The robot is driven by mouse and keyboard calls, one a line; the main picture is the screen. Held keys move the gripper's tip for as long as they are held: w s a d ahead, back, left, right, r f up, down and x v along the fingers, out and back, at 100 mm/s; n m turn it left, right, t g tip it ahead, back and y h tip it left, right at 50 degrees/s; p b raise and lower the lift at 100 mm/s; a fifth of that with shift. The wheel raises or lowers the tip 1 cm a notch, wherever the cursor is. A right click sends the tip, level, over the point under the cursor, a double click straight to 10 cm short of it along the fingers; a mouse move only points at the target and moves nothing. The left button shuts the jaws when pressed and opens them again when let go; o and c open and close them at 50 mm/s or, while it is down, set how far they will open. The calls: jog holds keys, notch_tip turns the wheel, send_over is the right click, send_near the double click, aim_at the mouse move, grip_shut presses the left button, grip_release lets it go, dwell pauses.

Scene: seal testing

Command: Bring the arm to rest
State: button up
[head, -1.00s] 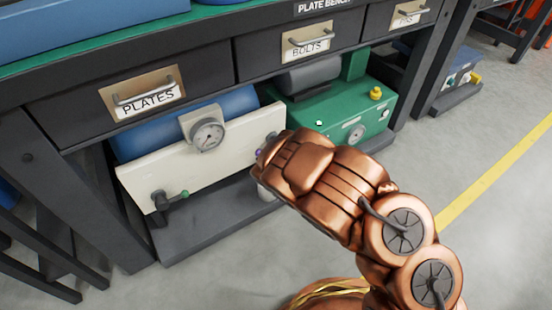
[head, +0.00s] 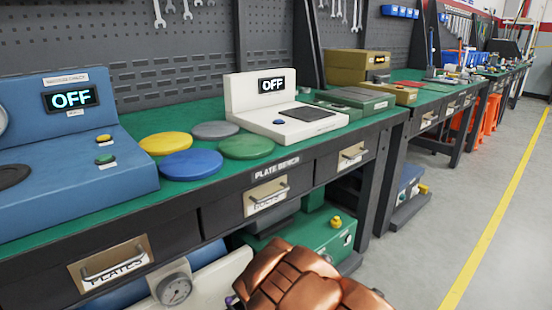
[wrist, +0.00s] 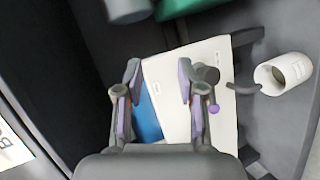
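My copper arm (head: 305,282) shows at the bottom of the head view, in front of the lower shelf of the bench. In the wrist view my gripper (wrist: 160,88) is open, with its two purple-lined fingers apart and nothing between them. Beyond the fingers is the white panel (wrist: 208,60) of a machine, with its blue body (wrist: 146,118) beside it.
The plate bench (head: 345,128) carries a blue OFF-display unit (head: 70,150), a white OFF-display unit (head: 290,122) and several coloured discs. A gauge (head: 175,289) and green machine (head: 300,238) sit below. A white cup-like part (wrist: 284,74) is right of the fingers. Floor (head: 420,250) at right is clear.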

jog(key=s+d+r+m+g+h+p, duration=0.2)
jog(key=d+r+m+h+p, duration=0.5)
jog(key=d+r, duration=0.55)
jog(key=s+d+r+m+g+p, duration=0.25)
jog(key=s+r+p, duration=0.2)
jog(key=r, duration=0.35)
jog(key=s+d+r+m+g+p, duration=0.1)
jog(key=s+d+r+m+p, duration=0.25)
jog(key=r+p, duration=0.3)
jog(key=s+a+r+m+g+y+p, duration=0.1)
jog(key=s+r+m+g+p, duration=0.6)
jog(key=s+r+p, duration=1.2)
jog(key=s+r+g+y, duration=0.1)
jog(key=s+r+g, duration=0.1)
jog(key=s+r, duration=0.9)
jog(key=shift+s+a+r+m, duration=0.15)
jog(key=shift+s+a+m, duration=0.2)
jog(key=shift+s, duration=1.7)
